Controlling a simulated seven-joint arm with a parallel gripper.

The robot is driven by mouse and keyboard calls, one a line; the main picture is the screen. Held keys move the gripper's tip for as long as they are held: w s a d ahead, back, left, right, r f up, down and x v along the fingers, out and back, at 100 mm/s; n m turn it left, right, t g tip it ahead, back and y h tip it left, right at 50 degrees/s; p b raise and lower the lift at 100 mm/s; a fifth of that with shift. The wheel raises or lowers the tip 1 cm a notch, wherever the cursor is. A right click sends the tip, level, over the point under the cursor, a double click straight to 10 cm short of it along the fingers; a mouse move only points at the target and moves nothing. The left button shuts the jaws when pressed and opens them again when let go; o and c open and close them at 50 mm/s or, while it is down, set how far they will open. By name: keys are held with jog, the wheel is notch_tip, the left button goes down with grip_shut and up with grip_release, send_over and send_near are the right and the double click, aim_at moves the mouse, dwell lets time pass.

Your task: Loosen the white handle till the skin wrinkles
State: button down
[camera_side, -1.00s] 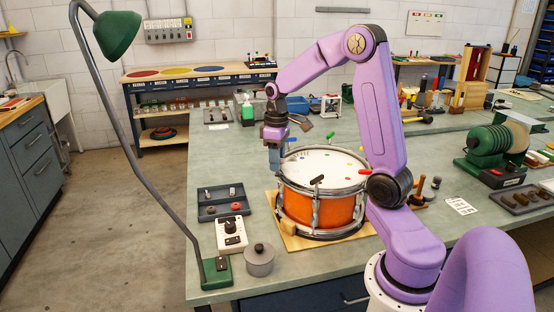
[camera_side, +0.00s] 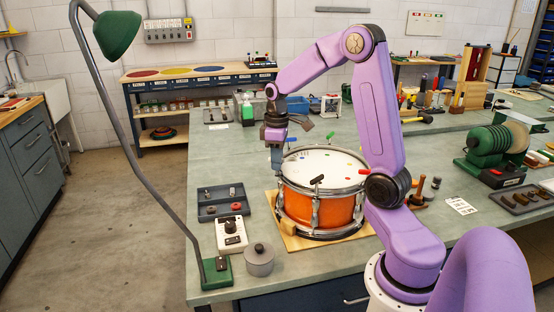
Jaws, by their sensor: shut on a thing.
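The orange drum (camera_side: 298,209) has a white skin (camera_side: 322,165) and a chrome rim, and stands on a wooden board (camera_side: 291,240). Coloured handles stick up around its rim, among them a green one (camera_side: 330,135), a red one (camera_side: 364,171) and a black one (camera_side: 317,180). My gripper (camera_side: 277,166) points down at the drum's far left rim, with its fingers shut on a handle there. The fingers hide that handle and its colour; no white handle shows elsewhere on the rim. Wrinkles in the skin cannot be made out at this size.
A grey tray (camera_side: 221,212) with small parts, a white control box (camera_side: 231,236) and a grey lidded pot (camera_side: 259,261) stand left of the drum. A green lamp (camera_side: 118,36) rises at the left. A green machine (camera_side: 492,152) is at the right.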

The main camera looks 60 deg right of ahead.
jog(key=n, duration=0.4)
jog(key=shift+n, duration=2.1)
jog(key=c, duration=1.2)
grip_release()
jog(key=shift+o, duration=0.2)
jog(key=shift+r, duration=0.15)
notch_tip(320, 180, up, 17)
jog(key=shift+r, duration=0.1)
